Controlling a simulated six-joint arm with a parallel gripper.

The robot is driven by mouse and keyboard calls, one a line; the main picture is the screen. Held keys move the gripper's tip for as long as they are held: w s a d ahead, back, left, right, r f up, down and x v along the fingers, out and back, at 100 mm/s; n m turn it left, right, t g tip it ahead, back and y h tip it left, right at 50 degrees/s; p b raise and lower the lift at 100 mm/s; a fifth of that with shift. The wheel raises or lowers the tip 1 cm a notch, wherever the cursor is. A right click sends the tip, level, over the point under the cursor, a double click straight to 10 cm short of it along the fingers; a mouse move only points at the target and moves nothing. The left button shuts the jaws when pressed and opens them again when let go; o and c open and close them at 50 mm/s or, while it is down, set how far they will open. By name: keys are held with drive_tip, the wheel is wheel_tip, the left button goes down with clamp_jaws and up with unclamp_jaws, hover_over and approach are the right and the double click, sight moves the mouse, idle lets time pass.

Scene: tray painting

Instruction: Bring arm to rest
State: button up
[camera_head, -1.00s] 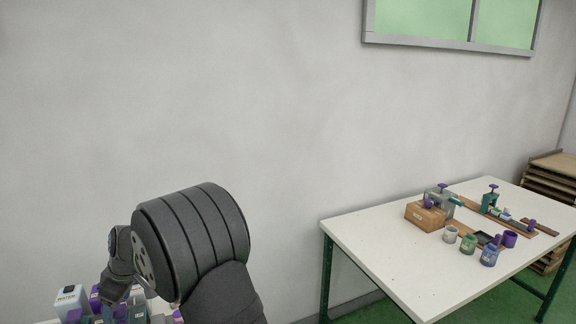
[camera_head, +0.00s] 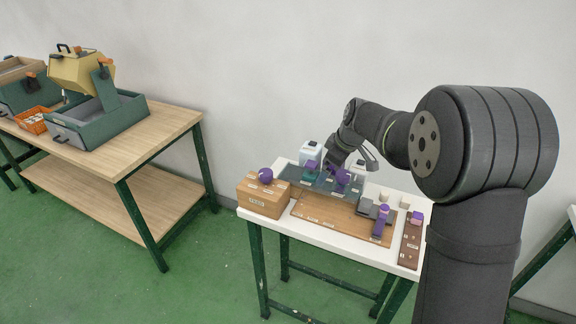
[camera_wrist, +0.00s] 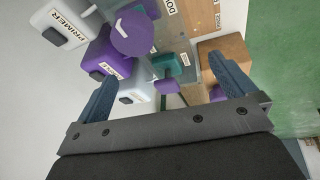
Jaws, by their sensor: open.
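My gripper (camera_head: 350,160) is above the back of the small white table (camera_head: 325,240), low over the paint items there. In the wrist view its two dark blue fingers (camera_wrist: 165,90) are spread wide. Nothing appears held between them. Beyond the fingers are a white container labelled PRIMER (camera_wrist: 62,25), a purple container (camera_wrist: 108,58), a purple round knob (camera_wrist: 132,34) and a teal piece (camera_wrist: 172,68). Whether a finger touches any container I cannot tell. In the head view my arm covers the table's right end.
A brown box (camera_head: 262,200) stands at the table's left corner. A grey panel (camera_head: 310,180) lies beside it over a wooden board (camera_head: 325,222). A purple-handled tool (camera_head: 382,222) lies to the right. A separate wooden bench (camera_head: 150,140) stands left, with green floor (camera_head: 215,260) between.

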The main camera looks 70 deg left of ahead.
drive_tip(key=s+a+r+n+t, duration=0.1)
drive_tip(key=s+r+n, duration=0.6)
drive_tip(key=s+n, duration=0.25)
drive_tip(key=s+a+r+n+t, duration=0.1)
drive_tip(key=s+r+n, duration=0.6)
drive_tip(key=s+n, duration=0.3)
drive_tip(key=x, duration=1)
drive_tip(key=shift+w+n, duration=0.35)
drive_tip(key=shift+w, duration=0.05)
drive_tip(key=shift+d+r, duration=0.1)
drive_tip(key=v, duration=0.9)
drive_tip(key=shift+d+r, duration=0.3)
drive_tip(key=shift+r, duration=0.05)
drive_tip(key=shift+s, duration=0.1)
